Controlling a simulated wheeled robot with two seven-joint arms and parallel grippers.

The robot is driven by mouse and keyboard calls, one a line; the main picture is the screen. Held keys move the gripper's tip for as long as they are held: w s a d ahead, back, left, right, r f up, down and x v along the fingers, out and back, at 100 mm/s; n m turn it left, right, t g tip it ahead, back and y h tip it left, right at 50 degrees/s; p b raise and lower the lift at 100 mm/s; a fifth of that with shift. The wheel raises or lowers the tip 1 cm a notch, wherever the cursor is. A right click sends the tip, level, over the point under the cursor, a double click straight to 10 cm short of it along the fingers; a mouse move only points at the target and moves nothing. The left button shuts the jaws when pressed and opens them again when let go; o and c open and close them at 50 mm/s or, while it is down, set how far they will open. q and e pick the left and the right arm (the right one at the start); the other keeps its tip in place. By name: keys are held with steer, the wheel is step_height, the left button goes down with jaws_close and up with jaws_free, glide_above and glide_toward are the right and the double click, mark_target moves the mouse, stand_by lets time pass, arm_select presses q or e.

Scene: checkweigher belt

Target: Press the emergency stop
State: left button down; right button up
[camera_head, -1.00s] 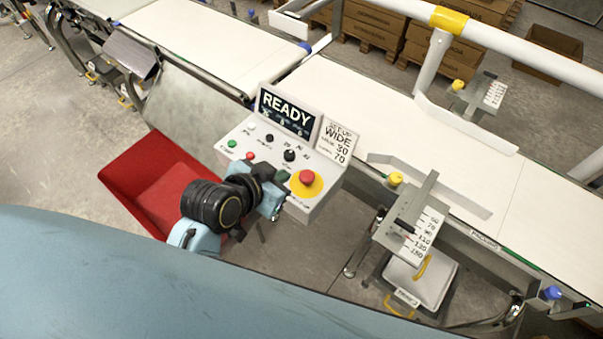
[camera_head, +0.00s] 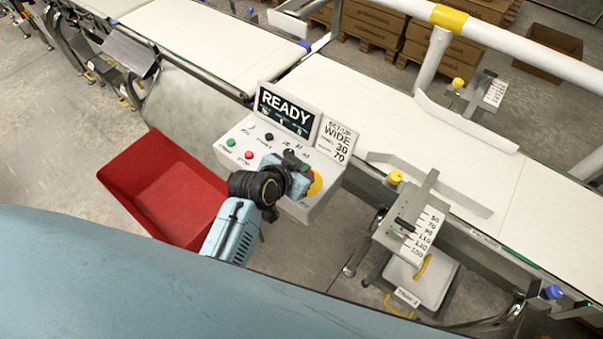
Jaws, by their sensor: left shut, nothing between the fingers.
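The control panel (camera_head: 232,153) is a white box with a screen reading READY. The emergency stop sits at its right end; only part of its yellow base (camera_head: 317,186) shows now, and its red button is hidden behind my left gripper. My left gripper (camera_head: 297,160) is shut and empty, over the panel's right half, with its dark fingers just up and left of the yellow base. I cannot tell whether it touches the panel or the button. My right gripper is not in view.
A green button (camera_head: 231,143) and a small red button (camera_head: 249,155) are on the panel's left part. A card (camera_head: 336,134) stands right of the screen. A red bin (camera_head: 135,180) is at the left. The white belt (camera_head: 380,110) runs behind the panel.

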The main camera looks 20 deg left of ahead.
arm_select(q)
steer(key=shift+w+f, duration=0.1)
steer(key=shift+f, duration=1.25)
steer(key=shift+a, duration=0.1)
steer(key=shift+f+b, duration=0.3)
steer(key=shift+f, duration=0.65)
steer(key=shift+s+f, duration=0.3)
steer(key=shift+s, duration=0.05)
steer(key=s+a+r+p, duration=0.2)
steer(key=s+r+p, duration=0.3)
steer(key=r, duration=0.6)
steer(key=shift+s+r, duration=0.35)
steer(key=shift+s, duration=0.8)
